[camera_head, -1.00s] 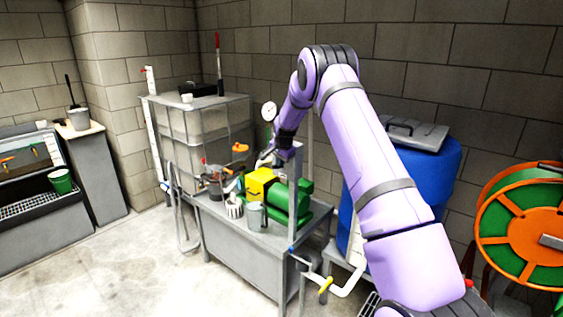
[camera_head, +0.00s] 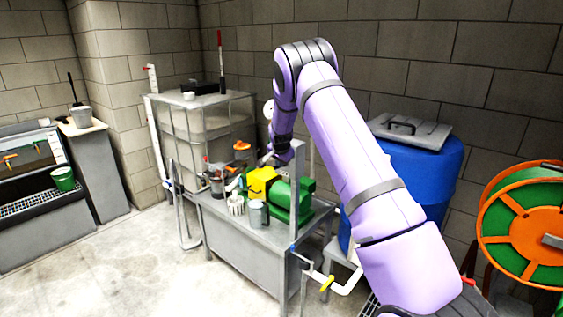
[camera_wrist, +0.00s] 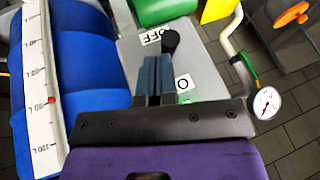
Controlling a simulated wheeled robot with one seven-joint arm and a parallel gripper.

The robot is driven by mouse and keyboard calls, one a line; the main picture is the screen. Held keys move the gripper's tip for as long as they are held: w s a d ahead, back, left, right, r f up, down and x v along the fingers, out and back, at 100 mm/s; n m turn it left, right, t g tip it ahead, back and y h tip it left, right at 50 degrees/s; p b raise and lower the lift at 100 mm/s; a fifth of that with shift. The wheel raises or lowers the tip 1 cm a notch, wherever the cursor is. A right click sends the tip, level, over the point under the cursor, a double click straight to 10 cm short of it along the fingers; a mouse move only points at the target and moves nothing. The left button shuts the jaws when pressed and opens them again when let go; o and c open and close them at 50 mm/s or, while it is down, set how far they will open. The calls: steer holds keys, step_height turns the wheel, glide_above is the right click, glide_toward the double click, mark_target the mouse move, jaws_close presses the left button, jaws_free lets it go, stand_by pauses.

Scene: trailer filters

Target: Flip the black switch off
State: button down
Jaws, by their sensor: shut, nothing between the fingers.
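The black switch (camera_wrist: 170,41) shows in the wrist view as a round black knob on a grey plate (camera_wrist: 203,68). A white label reading OFF (camera_wrist: 150,36) is just left of the knob. A second white label (camera_wrist: 184,82), partly hidden, shows an O at the right of my fingers. My gripper (camera_wrist: 157,60) is shut and empty, its fingertips just below the knob in the picture. I cannot tell whether they touch it. In the head view my gripper (camera_head: 270,157) is above the grey bench, and the switch cannot be made out there.
A pressure gauge (camera_wrist: 266,103) on a pipe is right of my gripper. A blue tank (camera_wrist: 92,60) with a white scale strip (camera_wrist: 40,85) is at left. The grey bench (camera_head: 245,240) holds a green and yellow pump (camera_head: 262,180). A blue barrel (camera_head: 425,165) stands right of it.

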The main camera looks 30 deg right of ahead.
steer(key=shift+s+a+f+h, duration=0.15)
steer(key=shift+a+f, duration=0.15)
steer(key=shift+f, duration=0.3)
steer(key=shift+s+a+f+h, duration=0.15)
steer(key=shift+a+f, duration=0.1)
steer(key=shift+f, duration=0.3)
steer(key=shift+w+r, duration=0.1)
steer(key=shift+r, duration=0.75)
